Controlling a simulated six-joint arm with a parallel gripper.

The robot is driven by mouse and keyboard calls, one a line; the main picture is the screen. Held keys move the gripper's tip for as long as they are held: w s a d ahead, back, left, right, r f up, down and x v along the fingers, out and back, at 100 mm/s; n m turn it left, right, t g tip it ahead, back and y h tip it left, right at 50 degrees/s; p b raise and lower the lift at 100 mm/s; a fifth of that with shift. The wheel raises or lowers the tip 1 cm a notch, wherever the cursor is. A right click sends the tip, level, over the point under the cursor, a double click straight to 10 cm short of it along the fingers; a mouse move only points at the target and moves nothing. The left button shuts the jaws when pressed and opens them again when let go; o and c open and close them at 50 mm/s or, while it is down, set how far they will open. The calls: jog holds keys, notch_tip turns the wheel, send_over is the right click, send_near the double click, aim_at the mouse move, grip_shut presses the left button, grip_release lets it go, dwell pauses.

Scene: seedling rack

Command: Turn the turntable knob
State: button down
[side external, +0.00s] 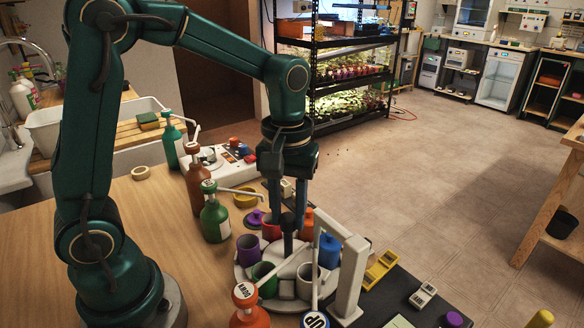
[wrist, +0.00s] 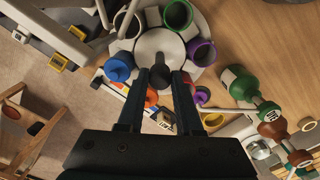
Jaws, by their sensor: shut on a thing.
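The turntable is a pale round disc (side external: 243,271) with several coloured cups around its rim; in the wrist view its bare middle (wrist: 150,45) shows. The turntable knob is a dark upright post (side external: 288,240) at the centre, also in the wrist view (wrist: 160,72). My gripper (side external: 286,212) points straight down over the centre, with its fingers (wrist: 162,80) shut on the knob, one on each side. The purple cup (side external: 248,250), green cup (side external: 265,278) and blue cup (side external: 329,251) stand around it. The fingers partly hide the knob and the red cup (side external: 271,228).
A white frame (side external: 350,280) with a slanting bar stands close at the right of the turntable. Green (side external: 215,218) and brown (side external: 196,180) pump bottles stand at the left. An orange bottle (side external: 250,312) marked DOWN is in front. Bare wood lies at front left.

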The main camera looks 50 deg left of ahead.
jog(key=m, duration=1)
dwell(0.5)
jog(key=c, duration=0.6)
grip_release()
jog(key=shift+r, duration=0.1)
jog(key=shift+r, duration=2.5)
